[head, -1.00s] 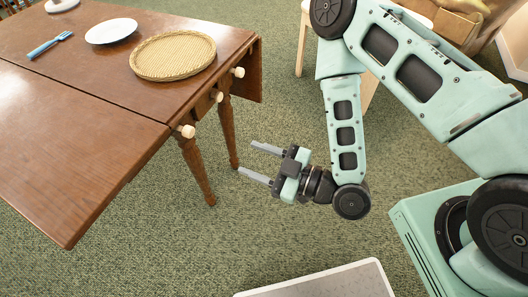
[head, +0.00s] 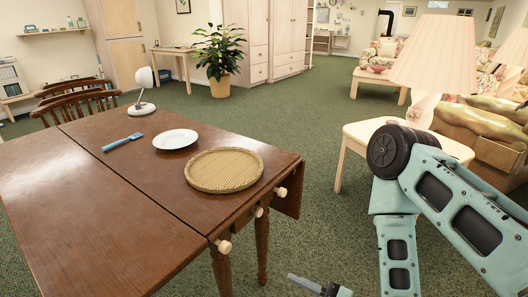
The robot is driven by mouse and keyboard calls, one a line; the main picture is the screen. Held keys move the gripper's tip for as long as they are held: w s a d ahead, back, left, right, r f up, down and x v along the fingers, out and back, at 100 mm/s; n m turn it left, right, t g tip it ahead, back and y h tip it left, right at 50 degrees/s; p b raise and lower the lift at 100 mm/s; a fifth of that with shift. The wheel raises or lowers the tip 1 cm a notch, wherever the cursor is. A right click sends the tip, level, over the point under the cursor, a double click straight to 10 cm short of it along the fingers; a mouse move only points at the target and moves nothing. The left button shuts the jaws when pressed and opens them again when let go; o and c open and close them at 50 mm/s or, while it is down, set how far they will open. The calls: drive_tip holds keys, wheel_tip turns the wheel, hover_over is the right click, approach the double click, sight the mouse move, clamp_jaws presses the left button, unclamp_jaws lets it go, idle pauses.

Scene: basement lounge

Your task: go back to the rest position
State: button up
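My gripper (head: 318,287) is at the bottom edge of the head view, to the right of the wooden table (head: 110,222) and clear of it. Only one finger and a bit of the gripper body show; the rest is cut off by the frame, so its opening is not visible. My arm bends down from the right side of the view.
A side table (head: 352,139) with a large lamp (head: 459,62) stands behind my arm. Green carpet (head: 315,195) lies open between the tables.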

wheel_tip(320, 180, up, 8)
drive_tip(key=d+m+g+h, duration=0.2)
drive_tip(key=g+h, duration=0.5)
drive_tip(key=h, duration=0.4)
drive_tip(key=s+d+r+m+g+h, duration=0.3)
drive_tip(key=s+d+r+m, duration=0.15)
drive_tip(key=s+r, duration=0.5)
wheel_tip(320, 180, up, 15)
drive_tip(key=p, duration=1.5)
drive_tip(key=shift+s+d, duration=0.2)
drive_tip(key=shift+s, duration=0.2)
